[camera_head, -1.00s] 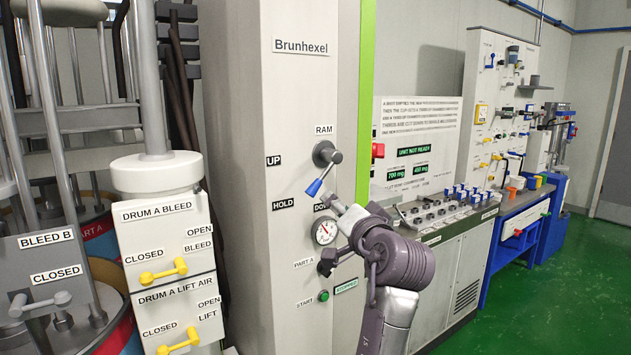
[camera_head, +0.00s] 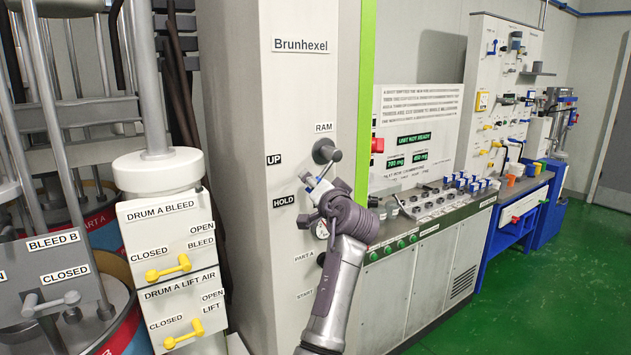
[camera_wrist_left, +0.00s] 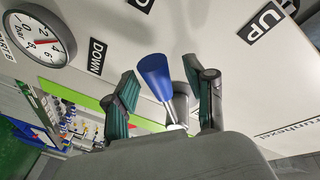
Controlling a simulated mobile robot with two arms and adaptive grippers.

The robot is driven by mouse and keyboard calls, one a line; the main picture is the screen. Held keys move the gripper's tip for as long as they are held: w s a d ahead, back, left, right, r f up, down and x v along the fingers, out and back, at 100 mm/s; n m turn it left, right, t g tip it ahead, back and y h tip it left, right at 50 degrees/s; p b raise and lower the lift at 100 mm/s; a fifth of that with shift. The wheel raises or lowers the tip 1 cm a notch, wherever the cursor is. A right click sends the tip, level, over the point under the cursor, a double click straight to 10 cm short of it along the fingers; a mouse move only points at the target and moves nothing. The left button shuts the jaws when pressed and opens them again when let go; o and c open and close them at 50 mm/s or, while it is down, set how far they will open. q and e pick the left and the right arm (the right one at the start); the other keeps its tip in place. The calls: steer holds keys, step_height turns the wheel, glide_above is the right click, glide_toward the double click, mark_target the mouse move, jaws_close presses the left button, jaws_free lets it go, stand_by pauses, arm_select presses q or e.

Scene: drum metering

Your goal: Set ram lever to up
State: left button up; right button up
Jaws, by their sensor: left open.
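The ram lever has a grey hub (camera_head: 325,151) below the RAM label on the tall white cabinet. Its blue handle slants down and left from the hub, outward from the panel; my gripper partly covers it in the head view. The UP label (camera_head: 273,160) is left of the hub, HOLD (camera_head: 284,201) lower left. DOWN shows in the left wrist view (camera_wrist_left: 96,56). My left gripper (camera_head: 316,186) is open at the lever. In the left wrist view the blue handle (camera_wrist_left: 153,75) stands between the spread fingers; I cannot tell whether they touch it. My right gripper is not in view.
A pressure gauge (camera_wrist_left: 38,38) sits close beside the lever. A red knob (camera_head: 377,145) is right of the green edge strip. Drum A valve panels (camera_head: 170,237) with yellow handles stand left. A console and blue benches run along the right; green floor is free there.

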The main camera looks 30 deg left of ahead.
arm_select(q)
steer(key=shift+c, duration=0.2)
jaws_close()
stand_by(0.3)
